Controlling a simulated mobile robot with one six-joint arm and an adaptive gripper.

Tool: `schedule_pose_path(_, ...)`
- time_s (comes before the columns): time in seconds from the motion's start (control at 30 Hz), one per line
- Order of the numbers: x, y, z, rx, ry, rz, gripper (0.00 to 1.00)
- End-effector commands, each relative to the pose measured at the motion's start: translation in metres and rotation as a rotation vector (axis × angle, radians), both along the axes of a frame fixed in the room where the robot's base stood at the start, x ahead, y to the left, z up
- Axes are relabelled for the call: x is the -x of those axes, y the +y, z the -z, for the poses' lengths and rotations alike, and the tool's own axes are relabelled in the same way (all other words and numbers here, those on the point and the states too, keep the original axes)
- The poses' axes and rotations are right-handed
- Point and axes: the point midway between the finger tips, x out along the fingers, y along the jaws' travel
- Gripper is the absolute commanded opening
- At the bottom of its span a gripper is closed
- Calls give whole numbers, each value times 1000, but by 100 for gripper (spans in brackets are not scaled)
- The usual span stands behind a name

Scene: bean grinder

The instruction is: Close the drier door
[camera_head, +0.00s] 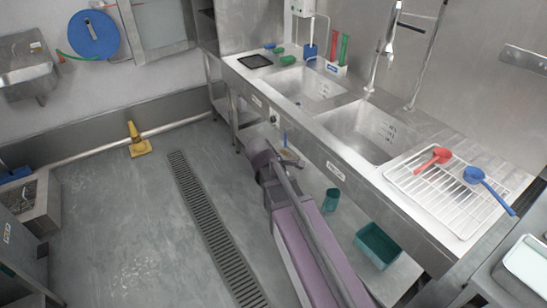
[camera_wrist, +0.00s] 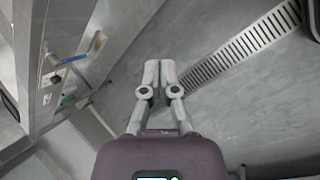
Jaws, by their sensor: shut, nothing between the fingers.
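I cannot make out a drier or its door for certain in either view. A grey metal unit (camera_head: 22,250) is cut off by the left edge of the head view, and I cannot tell whether it is the drier. My gripper (camera_wrist: 160,66) shows in the wrist view with its two pale fingers together, holding nothing, above the grey floor. In the head view, my purple-grey arm reaches out alongside the sink counter, and the fingers are hard to make out there.
A steel counter with two sinks (camera_head: 365,135) runs along the right. A yellow cone (camera_head: 138,140) stands by the wall. The floor around the drain grate (camera_head: 205,215) is clear.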

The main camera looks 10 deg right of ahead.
Motion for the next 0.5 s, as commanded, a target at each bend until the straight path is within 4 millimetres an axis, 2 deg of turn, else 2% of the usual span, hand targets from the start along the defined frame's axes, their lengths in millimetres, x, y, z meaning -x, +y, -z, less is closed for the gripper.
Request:
schedule_pose_path(0.03, 14, -5, -2, -59, -14, 87, 0)
schedule_pose_path(0.2, 48, -9, 0, -253, -57, 395, 0)
schedule_pose_path(0.5, 99, -7, -4, -505, -68, 898, 0)
